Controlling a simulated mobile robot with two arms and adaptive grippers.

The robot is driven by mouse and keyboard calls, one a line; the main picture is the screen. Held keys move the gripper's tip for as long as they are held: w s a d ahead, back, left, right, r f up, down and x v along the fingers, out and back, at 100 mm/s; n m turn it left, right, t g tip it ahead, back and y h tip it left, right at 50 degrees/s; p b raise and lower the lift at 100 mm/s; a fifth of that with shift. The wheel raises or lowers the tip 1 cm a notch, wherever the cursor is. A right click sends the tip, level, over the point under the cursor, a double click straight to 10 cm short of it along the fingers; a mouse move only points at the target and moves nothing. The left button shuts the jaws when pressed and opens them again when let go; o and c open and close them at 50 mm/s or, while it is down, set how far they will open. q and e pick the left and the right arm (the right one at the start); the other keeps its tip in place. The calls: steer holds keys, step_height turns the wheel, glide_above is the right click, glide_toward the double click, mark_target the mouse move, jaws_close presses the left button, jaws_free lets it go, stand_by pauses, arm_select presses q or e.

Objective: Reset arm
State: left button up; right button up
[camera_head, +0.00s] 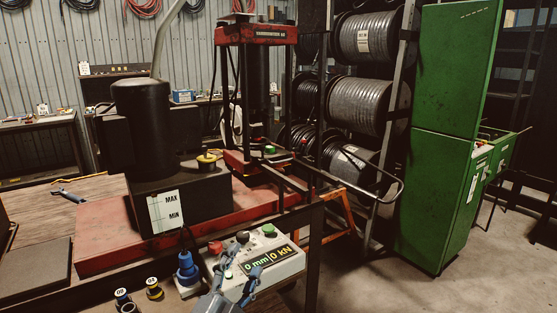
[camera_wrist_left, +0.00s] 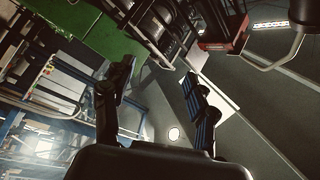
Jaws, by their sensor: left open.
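My left gripper (camera_head: 241,274) is at the bottom of the head view, in front of the control box (camera_head: 287,262). Its two fingers are spread and nothing shows between them. I cannot tell if it touches the box. The left wrist view shows the same open fingers (camera_wrist_left: 158,82), with empty space between them. The box has a red button, a green button and a display reading 0 mm and 0 kN. The red crimper press (camera_head: 256,36) stands behind it, with a black cylinder (camera_head: 142,125) to its left. My right gripper is in neither view.
A workbench (camera_head: 38,212) carries the machine's red base. A blue connector (camera_head: 187,270) and small round fittings (camera_head: 153,288) lie near the box. Hose reels (camera_head: 365,105) and a green cabinet (camera_head: 440,180) stand at right. The floor (camera_head: 490,255) at lower right is clear.

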arm_select(q)
steer(key=s+a+f+n+g+y, duration=0.35)
steer(key=s+a+f+n, duration=0.2)
steer(key=f, duration=0.45)
steer(key=s+a+f+n+g+y, duration=0.35)
steer(key=s+a+f+g, duration=0.2)
steer(key=f, duration=0.45)
steer(key=s+a+f+n+g, duration=0.15)
steer(key=s+f+g, duration=0.25)
steer(key=s, duration=0.6)
steer(key=s+a+f+n+g, duration=0.1)
steer(key=s+f+n+g, duration=0.3)
steer(key=s, duration=0.5)
step_height(320, 180, down, 24)
steer(key=f+m, duration=0.1)
steer(key=m, duration=0.1)
steer(key=s+a+f+g, duration=0.1)
steer(key=s+a+f, duration=0.2)
steer(key=s+f, duration=1.4)
steer(key=shift+s+f+h, duration=0.3)
steer(key=shift+s, duration=0.05)
